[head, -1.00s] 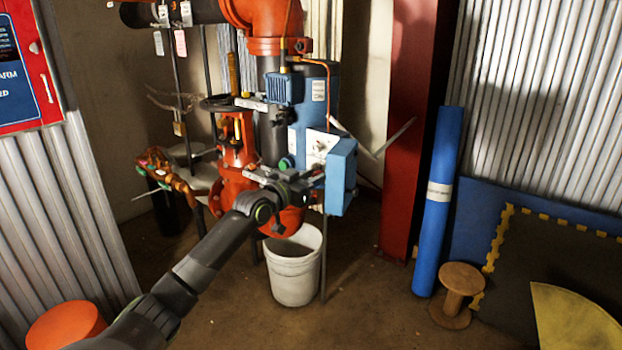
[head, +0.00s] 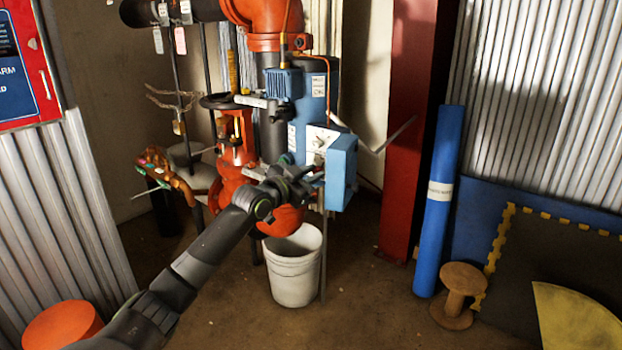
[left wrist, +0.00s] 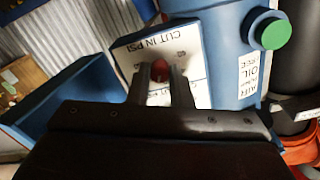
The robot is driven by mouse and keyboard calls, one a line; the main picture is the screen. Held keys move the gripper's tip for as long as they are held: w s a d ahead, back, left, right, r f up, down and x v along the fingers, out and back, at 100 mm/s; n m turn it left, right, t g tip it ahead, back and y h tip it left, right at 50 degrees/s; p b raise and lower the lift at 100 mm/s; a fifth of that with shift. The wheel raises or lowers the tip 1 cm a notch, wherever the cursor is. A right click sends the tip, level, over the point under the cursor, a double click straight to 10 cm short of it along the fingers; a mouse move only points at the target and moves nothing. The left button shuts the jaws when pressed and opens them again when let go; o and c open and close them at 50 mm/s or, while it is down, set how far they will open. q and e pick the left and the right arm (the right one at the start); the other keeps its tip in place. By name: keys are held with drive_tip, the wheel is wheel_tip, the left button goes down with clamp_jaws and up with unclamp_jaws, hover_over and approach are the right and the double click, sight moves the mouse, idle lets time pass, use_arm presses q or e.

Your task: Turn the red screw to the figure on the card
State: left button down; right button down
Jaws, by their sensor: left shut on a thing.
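The red screw (left wrist: 158,76) sits on a white plate (left wrist: 132,55) lettered "CUT IN PSI" in the left wrist view. My left gripper (left wrist: 160,72) is shut on the screw, with one finger on each side. The fingers and palm hide part of the plate's scale, so I cannot read the setting. In the head view, my left gripper (head: 305,178) is at the blue switch box, just below the white plate (head: 318,140); the screw is too small to make out there. I cannot tell which paper is the card. My right gripper is out of view.
A blue open cover (head: 342,172) stands right of the plate. A green cap (left wrist: 276,34) is beside it in the wrist view. Red pipework (head: 236,150) lies to the left, and a white bucket (head: 294,270) stands below. The floor in front is clear.

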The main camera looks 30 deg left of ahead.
use_arm(q)
drive_tip(key=shift+m, duration=0.9)
drive_tip(key=shift+m+b, duration=0.45)
drive_tip(key=shift+m, duration=1.25)
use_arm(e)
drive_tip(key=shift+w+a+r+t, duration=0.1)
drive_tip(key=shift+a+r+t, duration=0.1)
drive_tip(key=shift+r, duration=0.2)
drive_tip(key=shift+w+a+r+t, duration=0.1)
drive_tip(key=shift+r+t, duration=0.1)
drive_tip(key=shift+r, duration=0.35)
use_arm(q)
drive_tip(key=c, duration=1.3)
unclamp_jaws()
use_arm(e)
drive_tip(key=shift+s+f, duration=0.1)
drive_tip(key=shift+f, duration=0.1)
